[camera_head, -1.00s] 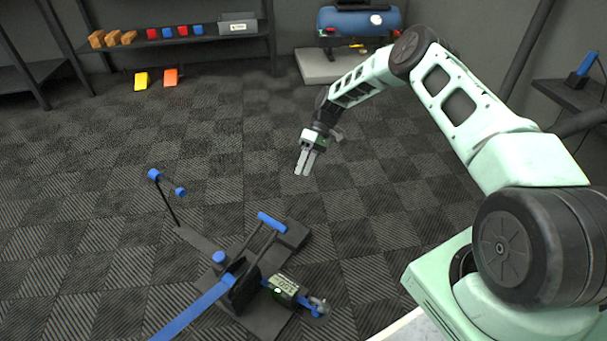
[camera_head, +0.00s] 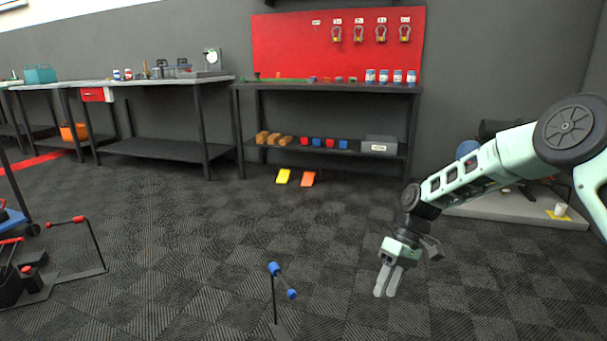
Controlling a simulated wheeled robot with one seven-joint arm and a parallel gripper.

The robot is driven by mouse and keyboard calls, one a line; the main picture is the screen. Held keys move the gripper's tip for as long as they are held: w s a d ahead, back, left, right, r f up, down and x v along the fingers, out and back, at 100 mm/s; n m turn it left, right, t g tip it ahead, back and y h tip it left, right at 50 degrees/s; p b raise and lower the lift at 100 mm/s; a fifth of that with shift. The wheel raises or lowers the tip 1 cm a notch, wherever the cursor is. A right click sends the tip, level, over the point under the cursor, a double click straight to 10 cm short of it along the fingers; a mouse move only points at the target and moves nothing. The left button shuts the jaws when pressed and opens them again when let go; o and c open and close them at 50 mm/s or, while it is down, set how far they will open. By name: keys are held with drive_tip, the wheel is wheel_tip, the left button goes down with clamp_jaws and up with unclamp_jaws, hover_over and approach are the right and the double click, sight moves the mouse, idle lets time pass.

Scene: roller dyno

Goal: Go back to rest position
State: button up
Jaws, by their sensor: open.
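My gripper (camera_head: 388,280) hangs at the end of my mint-green arm on the right side of the head view. Its two grey fingers point down, apart and empty, above the dark patterned floor. It touches nothing that I can see. Part of my arm is cut off by the right edge of the picture.
A blue-tipped stand (camera_head: 275,292) rises left of my gripper. A red-tipped stand (camera_head: 97,243) is at far left. Open floor lies between.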

drive_tip(key=s+a+r+t+h, duration=0.1)
drive_tip(key=s+a+r+h, duration=0.1)
drive_tip(key=s+a+r, duration=0.5)
drive_tip(key=s+a+r+h, duration=0.1)
drive_tip(key=s+a+r, duration=0.1)
drive_tip(key=s+r, duration=0.6)
drive_tip(key=s+d+r+t+h+p, duration=0.1)
drive_tip(key=s+t, duration=0.1)
drive_tip(key=s, duration=0.8)
drive_tip(key=s+d+r+t, duration=0.1)
drive_tip(key=s+d, duration=0.1)
drive_tip(key=s, duration=0.7)
wheel_tip(320, 180, up, 38)
drive_tip(key=p, duration=3.8)
drive_tip(key=shift+s, duration=0.35)
drive_tip(key=shift+f, duration=0.1)
